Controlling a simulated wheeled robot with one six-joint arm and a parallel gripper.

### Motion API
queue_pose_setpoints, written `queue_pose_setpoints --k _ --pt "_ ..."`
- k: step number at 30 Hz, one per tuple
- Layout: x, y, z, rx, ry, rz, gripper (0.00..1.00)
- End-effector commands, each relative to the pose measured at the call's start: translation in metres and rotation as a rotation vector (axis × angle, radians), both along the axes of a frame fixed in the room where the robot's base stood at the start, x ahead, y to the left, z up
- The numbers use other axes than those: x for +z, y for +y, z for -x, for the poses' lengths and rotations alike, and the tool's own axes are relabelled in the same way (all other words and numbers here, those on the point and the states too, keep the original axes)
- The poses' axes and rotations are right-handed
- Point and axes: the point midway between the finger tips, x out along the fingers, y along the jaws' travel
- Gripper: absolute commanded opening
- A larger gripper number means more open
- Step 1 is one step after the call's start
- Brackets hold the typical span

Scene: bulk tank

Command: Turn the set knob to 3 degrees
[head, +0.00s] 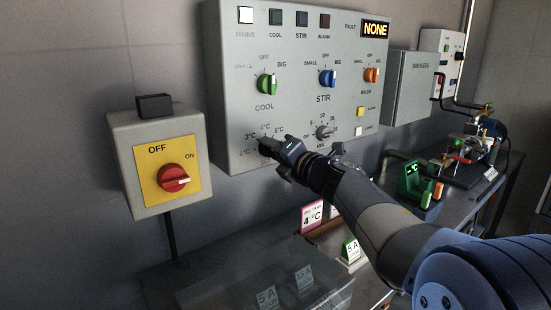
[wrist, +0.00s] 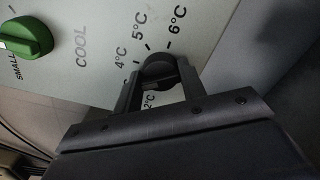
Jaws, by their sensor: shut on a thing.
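The set knob (wrist: 158,66) is a dark round knob on the pale grey control panel, under the COOL switch. In the wrist view its dial shows 2, 4, 5 and 6 °C marks around it; the 3 °C mark is not clear there. My gripper (wrist: 159,84) is shut on the knob, one finger on each side. In the head view my gripper (head: 275,148) covers most of the knob, with a 3 °C label visible at its upper left. I cannot tell which mark the knob points to.
The green COOL switch (head: 266,84), blue STIR switch (head: 327,78) and orange switch (head: 371,75) sit above. A small timer knob (head: 323,132) is close to the right. The red main switch (head: 174,178) is on a box at left. The fault display (head: 375,29) reads NONE.

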Motion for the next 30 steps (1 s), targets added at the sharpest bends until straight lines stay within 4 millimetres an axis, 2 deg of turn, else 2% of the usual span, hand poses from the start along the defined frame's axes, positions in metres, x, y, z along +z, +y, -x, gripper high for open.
queue_pose_setpoints --k 12,28,29,30 --pt "-0.002 0.0005 0.0003 0.001 -0.097 0.147 0.16" --pt "-0.0016 0.0007 0.0003 0.001 -0.107 0.164 0.16" --pt "-0.0016 0.0007 0.0003 0.001 -0.106 0.164 0.4" --pt "-0.0015 0.0006 0.0003 0.001 -0.106 0.164 0.44"
